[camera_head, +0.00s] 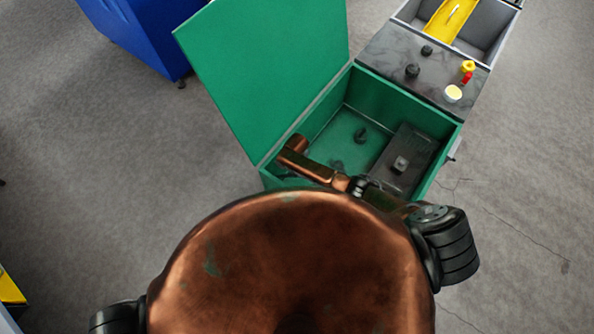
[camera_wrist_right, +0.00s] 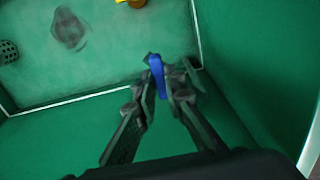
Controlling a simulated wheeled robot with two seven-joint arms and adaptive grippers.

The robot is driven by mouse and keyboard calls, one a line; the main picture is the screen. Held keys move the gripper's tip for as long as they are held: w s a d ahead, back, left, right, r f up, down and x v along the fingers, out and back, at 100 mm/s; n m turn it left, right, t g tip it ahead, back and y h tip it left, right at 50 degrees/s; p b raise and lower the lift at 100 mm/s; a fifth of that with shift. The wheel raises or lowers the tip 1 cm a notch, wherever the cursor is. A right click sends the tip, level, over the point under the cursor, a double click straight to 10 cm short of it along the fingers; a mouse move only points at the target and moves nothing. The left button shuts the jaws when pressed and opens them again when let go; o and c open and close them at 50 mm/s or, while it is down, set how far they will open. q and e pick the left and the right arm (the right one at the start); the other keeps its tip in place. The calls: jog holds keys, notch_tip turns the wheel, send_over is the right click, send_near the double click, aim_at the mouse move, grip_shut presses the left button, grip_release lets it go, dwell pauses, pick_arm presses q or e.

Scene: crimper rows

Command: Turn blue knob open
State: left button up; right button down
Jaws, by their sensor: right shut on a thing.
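The blue knob (camera_wrist_right: 156,72) shows in the right wrist view as a narrow blue piece near the inner wall of a green box. My right gripper (camera_wrist_right: 163,84) is shut on it, one dark finger on each side. In the head view my right arm reaches into the open green box (camera_head: 352,117); its gripper and the blue knob are hidden there behind my copper arm. The way the knob is turned cannot be told. My left gripper is not in view.
The box's green lid (camera_head: 270,65) stands open on the left. A dark panel (camera_head: 402,160) with a pale knob lies inside. A dark worktop (camera_head: 400,62) with black knobs and yellow and red pieces adjoins behind. A blue cabinet (camera_head: 135,35) stands at the back left. Grey floor surrounds these.

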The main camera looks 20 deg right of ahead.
dwell(0.4)
jog(key=c, duration=2)
grip_release()
notch_tip(320, 180, up, 12)
jog(key=shift+r, duration=0.1)
